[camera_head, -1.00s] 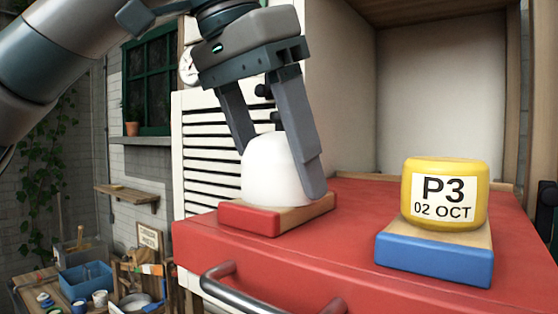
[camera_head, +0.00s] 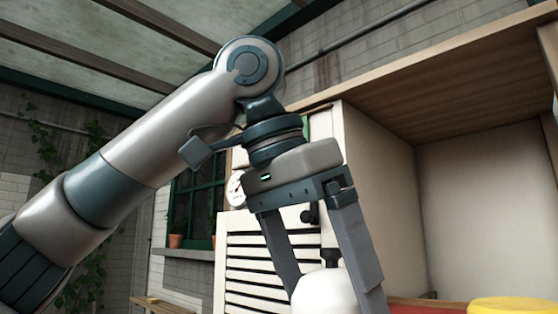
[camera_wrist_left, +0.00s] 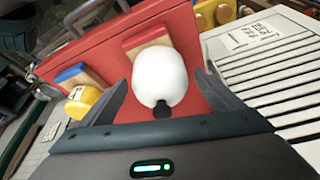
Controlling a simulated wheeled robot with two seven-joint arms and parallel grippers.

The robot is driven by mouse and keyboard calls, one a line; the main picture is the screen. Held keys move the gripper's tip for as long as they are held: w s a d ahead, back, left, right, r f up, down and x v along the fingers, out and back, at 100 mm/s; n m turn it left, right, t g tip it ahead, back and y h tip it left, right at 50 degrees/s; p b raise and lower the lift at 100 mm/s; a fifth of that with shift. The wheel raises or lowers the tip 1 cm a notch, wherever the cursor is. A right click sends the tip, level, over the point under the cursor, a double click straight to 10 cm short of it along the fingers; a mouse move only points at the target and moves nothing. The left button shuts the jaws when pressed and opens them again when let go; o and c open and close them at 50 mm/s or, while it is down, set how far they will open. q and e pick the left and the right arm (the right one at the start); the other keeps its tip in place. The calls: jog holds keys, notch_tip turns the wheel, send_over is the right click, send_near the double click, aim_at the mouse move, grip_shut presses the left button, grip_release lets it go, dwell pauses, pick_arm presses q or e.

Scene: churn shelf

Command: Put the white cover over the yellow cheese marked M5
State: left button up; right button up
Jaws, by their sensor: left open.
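The white cover (camera_head: 325,292) is a rounded dome with a dark knob on top, cut off by the bottom edge of the head view. My left gripper (camera_head: 331,290) is open, pointing down, with its fingers on either side of the dome. In the left wrist view the cover (camera_wrist_left: 160,75) stands between the spread fingers (camera_wrist_left: 163,82), with gaps visible, by a red-edged wooden block (camera_wrist_left: 147,38). What is under it is hidden. A yellow cheese (camera_head: 515,306) shows only its top. A yellow piece (camera_wrist_left: 205,14) at the wrist view's top edge has no readable mark. My right gripper is out of view.
The red top (camera_wrist_left: 112,48) carries a blue-edged block (camera_wrist_left: 72,74) beside a yellow cheese (camera_wrist_left: 84,100). A white slatted panel (camera_head: 270,265) stands behind my gripper. A wooden cabinet (camera_head: 385,190) rises at the right. A white label (camera_wrist_left: 248,35) lies at upper right.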

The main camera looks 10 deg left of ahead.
pick_arm(q)
jog(key=b+v, duration=0.1)
jog(key=v, duration=0.6)
jog(key=p+v, duration=0.2)
jog(key=v, duration=0.7)
